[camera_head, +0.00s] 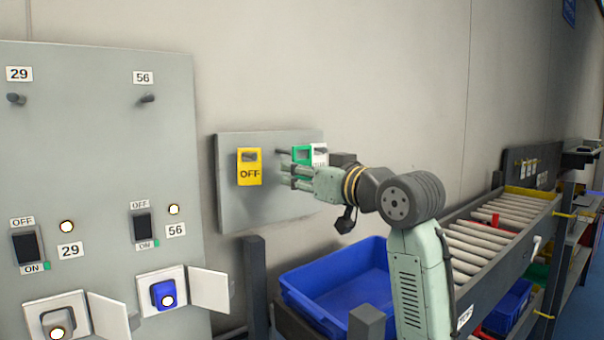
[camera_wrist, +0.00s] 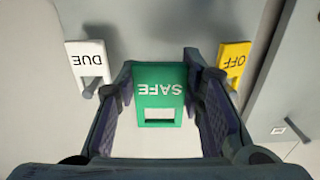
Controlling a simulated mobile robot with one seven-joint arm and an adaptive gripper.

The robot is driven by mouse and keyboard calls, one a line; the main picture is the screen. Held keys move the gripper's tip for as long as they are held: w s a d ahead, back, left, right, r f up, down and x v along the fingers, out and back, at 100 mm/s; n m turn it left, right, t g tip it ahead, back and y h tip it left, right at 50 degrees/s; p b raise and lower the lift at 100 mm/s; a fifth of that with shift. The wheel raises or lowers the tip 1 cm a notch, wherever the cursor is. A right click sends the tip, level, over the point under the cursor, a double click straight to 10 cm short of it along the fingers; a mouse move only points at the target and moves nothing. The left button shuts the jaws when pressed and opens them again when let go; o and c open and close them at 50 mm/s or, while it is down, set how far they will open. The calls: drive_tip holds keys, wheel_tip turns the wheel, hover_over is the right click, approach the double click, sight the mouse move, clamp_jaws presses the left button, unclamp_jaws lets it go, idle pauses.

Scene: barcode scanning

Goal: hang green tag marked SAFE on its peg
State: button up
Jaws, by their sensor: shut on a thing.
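The green tag marked SAFE (camera_wrist: 160,75) is held between the two fingers of my gripper (camera_wrist: 158,83). Its lettering is upside down in the wrist view, with its slot at the bottom of that picture. In the head view the green tag (camera_head: 302,149) is upright in front of the grey board (camera_head: 275,208), partly hidden by my gripper (camera_head: 290,175). A dark peg (camera_head: 281,151) shows just left of the tag. I cannot tell whether the peg enters the slot.
A yellow OFF tag (camera_head: 249,178) hangs left on the board. A white DUE tag (camera_wrist: 88,62) hangs on the other side, close to my fingers. A switch panel (camera_head: 100,115) stands left. A blue bin (camera_head: 345,275) and roller conveyor (camera_head: 485,240) are below right.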

drive_tip(key=v, duration=0.6)
drive_tip(key=shift+b, duration=0.4)
idle(0.6)
